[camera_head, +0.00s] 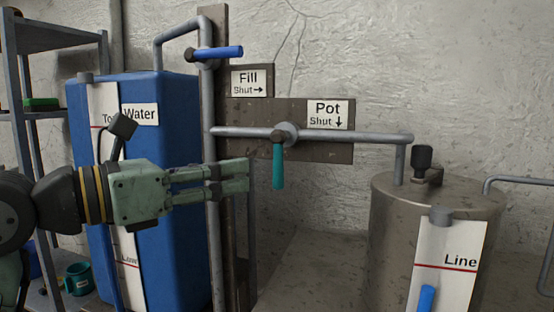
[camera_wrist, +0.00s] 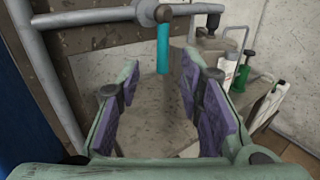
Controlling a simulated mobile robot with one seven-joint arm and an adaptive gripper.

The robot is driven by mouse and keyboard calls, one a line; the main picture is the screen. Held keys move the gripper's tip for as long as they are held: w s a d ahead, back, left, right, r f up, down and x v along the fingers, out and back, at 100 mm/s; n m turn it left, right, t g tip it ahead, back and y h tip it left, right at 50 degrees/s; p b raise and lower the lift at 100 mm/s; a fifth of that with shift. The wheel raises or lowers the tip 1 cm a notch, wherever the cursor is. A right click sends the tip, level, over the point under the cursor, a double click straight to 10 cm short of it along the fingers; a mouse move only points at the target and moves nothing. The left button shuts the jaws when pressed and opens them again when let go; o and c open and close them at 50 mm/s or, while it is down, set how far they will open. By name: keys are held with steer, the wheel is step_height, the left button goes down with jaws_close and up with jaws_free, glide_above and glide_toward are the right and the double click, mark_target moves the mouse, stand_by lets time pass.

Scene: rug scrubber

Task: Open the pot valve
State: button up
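The pot valve has a teal handle (camera_head: 278,166) hanging straight down from a round grey valve body (camera_head: 285,134) on the horizontal pipe. A sign (camera_head: 328,115) beside it reads "Pot Shut" with a down arrow, so the handle points the marked shut way. In the wrist view the teal handle (camera_wrist: 164,48) shows ahead, near the middle top, beyond the fingertips. My gripper (camera_head: 248,178) is to the left of the handle in the head view, apart from it. In the wrist view my gripper (camera_wrist: 158,80) has its purple-padded fingers wide apart with nothing between them.
A vertical pipe (camera_head: 213,240) stands right by my gripper. A blue water tank (camera_head: 175,220) is behind my arm. Above is a blue fill valve handle (camera_head: 219,53), pointing right. A metal pot (camera_head: 390,225) with a "Line" gauge (camera_head: 447,262) stands at the right.

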mark_target(274, 164)
steer(key=p+x, duration=0.2)
steer(key=x, duration=0.8)
steer(key=shift+s+p, duration=0.2)
steer(key=shift+p, duration=0.2)
steer(key=shift+c, duration=0.6)
jaws_close()
